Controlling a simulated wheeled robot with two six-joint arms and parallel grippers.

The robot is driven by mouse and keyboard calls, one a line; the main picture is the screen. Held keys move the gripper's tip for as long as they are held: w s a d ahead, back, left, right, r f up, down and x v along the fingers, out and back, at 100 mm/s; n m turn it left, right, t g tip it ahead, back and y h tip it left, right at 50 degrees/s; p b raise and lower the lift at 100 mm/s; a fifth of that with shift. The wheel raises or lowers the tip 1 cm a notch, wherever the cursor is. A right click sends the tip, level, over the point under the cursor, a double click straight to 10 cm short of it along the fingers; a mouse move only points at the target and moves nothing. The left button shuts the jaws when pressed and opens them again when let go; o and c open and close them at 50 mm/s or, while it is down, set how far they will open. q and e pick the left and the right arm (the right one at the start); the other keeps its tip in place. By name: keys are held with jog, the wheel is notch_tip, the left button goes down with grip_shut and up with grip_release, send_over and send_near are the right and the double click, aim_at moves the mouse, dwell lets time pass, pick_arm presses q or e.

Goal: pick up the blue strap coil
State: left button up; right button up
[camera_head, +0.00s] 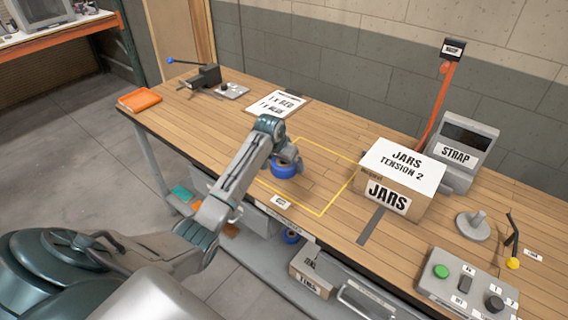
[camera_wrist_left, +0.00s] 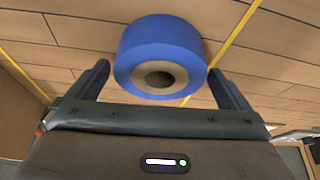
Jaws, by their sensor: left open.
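The blue strap coil (camera_head: 284,170) is on the wooden workbench, inside the yellow taped outline, near its left side. In the left wrist view the blue coil (camera_wrist_left: 160,52) shows its round face and a tan core with a dark hole. My left gripper (camera_head: 290,158) is at the coil in the head view and hides part of it. In the left wrist view my left gripper (camera_wrist_left: 162,85) is open, with one finger on each side of the coil. I cannot tell whether the fingers touch it. My right gripper is not in view.
A box labelled JARS (camera_head: 397,182) stands right of the yellow outline (camera_head: 338,196), before a grey STRAP machine (camera_head: 465,150). A button panel (camera_head: 465,285) is at the front right. A paper sheet (camera_head: 277,104) and an orange tray (camera_head: 140,100) lie further left. Another blue coil (camera_head: 291,237) is below the bench.

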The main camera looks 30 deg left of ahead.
pick_arm(q)
jog(key=shift+w+f, duration=0.1)
jog(key=shift+f, duration=0.1)
jog(key=c, duration=1)
jog(key=shift+r, duration=0.15)
jog(key=shift+r+b, duration=0.25)
jog(key=shift+b, duration=0.05)
jog(key=v, duration=0.1)
jog(key=b+v, duration=0.1)
jog(key=shift+d+r, duration=0.3)
jog(key=shift+r, duration=0.05)
jog(key=s+d+b, duration=0.1)
jog(key=s+d, duration=0.1)
jog(key=s, duration=0.2)
jog(key=s+d+r+b, duration=0.1)
jog(key=s+d, duration=0.1)
jog(key=s, duration=0.2)
jog(key=s+d+b, duration=0.1)
jog(key=s+d, duration=0.2)
jog(key=s, duration=0.1)
jog(key=shift+r, duration=0.3)
jog(key=shift+s+d+r, duration=0.1)
jog(key=shift+s+d, duration=0.2)
jog(key=shift+s, duration=0.25)
